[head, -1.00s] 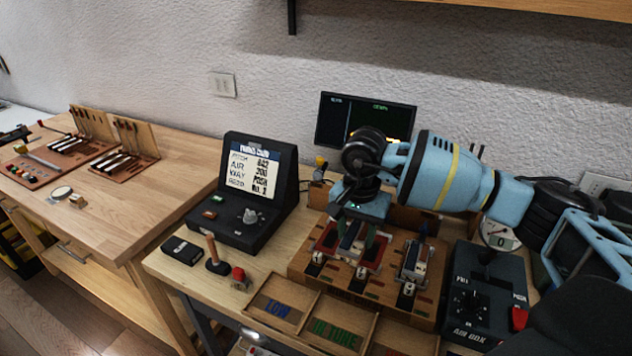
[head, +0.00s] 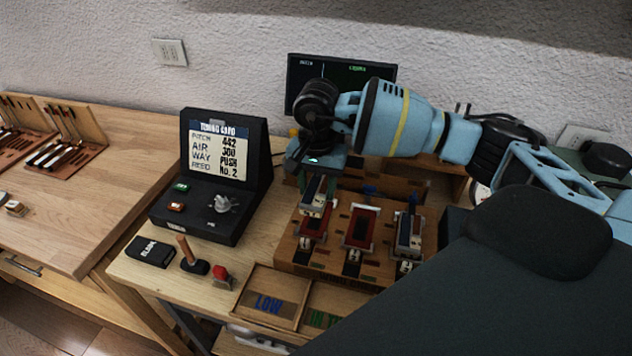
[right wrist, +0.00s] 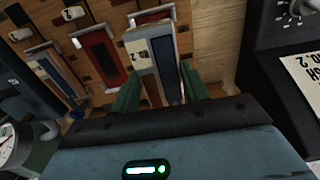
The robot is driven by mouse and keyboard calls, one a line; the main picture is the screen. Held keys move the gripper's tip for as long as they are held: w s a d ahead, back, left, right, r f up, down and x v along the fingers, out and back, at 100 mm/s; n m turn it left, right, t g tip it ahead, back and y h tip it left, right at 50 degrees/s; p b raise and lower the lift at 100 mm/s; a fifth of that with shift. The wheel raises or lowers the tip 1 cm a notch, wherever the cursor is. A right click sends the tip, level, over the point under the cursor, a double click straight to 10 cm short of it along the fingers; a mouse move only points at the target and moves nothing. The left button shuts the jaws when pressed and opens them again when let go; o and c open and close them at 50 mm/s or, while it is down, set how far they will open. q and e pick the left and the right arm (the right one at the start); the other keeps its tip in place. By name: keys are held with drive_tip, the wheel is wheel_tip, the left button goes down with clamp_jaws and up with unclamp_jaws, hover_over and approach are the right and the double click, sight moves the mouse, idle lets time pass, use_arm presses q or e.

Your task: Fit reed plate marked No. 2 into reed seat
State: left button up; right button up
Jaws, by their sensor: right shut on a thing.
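My right gripper (head: 317,186) is shut on a pale reed plate with a dark strip (head: 313,200). The right wrist view shows this plate between the green fingers (right wrist: 160,95), with a "2" on its pale end (right wrist: 138,54). It stands over the left red reed seat (head: 311,236) of the wooden block (head: 330,262); I cannot tell whether it touches the seat. The middle red seat (head: 361,227) is bare. Another plate (head: 409,232) lies in the right seat. My left gripper is not in view.
The tuning card console (head: 215,200) shows "REED No. 2" left of the block. A monitor (head: 340,75) stands behind.

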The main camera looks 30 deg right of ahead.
drive_tip(key=shift+f+b, duration=0.4)
drive_tip(key=shift+f, duration=1.15)
drive_tip(key=shift+f+b, duration=0.35)
drive_tip(key=shift+f, duration=0.55)
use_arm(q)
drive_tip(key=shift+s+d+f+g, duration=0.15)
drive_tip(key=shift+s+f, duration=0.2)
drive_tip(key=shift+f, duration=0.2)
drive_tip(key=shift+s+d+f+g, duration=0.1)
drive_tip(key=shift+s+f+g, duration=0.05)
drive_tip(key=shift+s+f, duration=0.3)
use_arm(e)
drive_tip(key=shift+f, duration=0.2)
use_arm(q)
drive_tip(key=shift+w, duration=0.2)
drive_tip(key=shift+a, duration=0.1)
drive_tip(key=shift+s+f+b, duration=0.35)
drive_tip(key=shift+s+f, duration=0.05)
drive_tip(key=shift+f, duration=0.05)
use_arm(e)
drive_tip(key=shift+f, duration=0.55)
drive_tip(key=o, duration=1.1)
